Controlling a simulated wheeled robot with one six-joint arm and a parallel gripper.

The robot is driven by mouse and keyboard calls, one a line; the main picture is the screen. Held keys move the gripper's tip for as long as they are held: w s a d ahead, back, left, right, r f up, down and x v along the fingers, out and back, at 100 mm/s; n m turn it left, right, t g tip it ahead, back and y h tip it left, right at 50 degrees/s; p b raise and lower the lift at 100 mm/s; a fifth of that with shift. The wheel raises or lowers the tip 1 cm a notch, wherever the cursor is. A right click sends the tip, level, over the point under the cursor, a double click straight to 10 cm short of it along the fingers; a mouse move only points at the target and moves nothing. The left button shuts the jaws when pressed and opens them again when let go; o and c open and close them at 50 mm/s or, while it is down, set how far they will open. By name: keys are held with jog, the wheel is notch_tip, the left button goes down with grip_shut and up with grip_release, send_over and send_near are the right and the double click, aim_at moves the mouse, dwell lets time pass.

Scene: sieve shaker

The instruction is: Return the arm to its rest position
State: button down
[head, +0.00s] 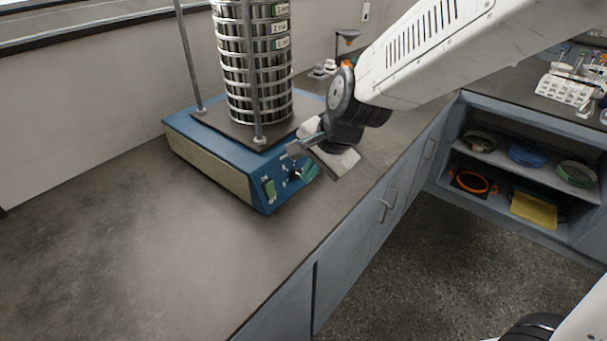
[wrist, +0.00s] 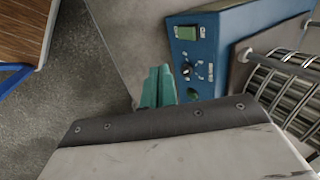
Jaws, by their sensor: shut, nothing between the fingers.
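My gripper (head: 310,172) is in front of the sieve shaker's control panel, near its knob (head: 294,173). In the wrist view its teal fingers (wrist: 158,86) are together and hold nothing. They appear beside the knob (wrist: 186,69); whether they touch the panel I cannot tell. The blue sieve shaker (head: 225,160) stands on the counter with a stack of metal sieves (head: 258,75) upright between its rods. A green switch (head: 269,188) is left of the knob in the head view, and it also shows in the wrist view (wrist: 187,33).
The grey counter (head: 130,250) is bare to the left of the shaker. Blue cabinets with handles (head: 382,208) run below its front edge. An open shelf (head: 525,175) with pans and trays is at the right. A rack (head: 567,88) stands on the right counter.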

dwell(0.5)
jog(key=s+d+r+n+g+h, duration=0.1)
jog(key=s+d+r+n, duration=0.3)
jog(key=s+d, duration=0.6)
jog(key=s+d+r+n+g+h, duration=0.1)
jog(key=s+d+r+n, duration=0.4)
jog(key=s+d, duration=0.5)
jog(key=shift+s+d+r+h, duration=0.2)
jog(key=shift+s+r+h, duration=0.15)
jog(key=shift+s+h, duration=0.7)
jog(key=shift+s+y, duration=0.2)
jog(key=shift+y, duration=0.05)
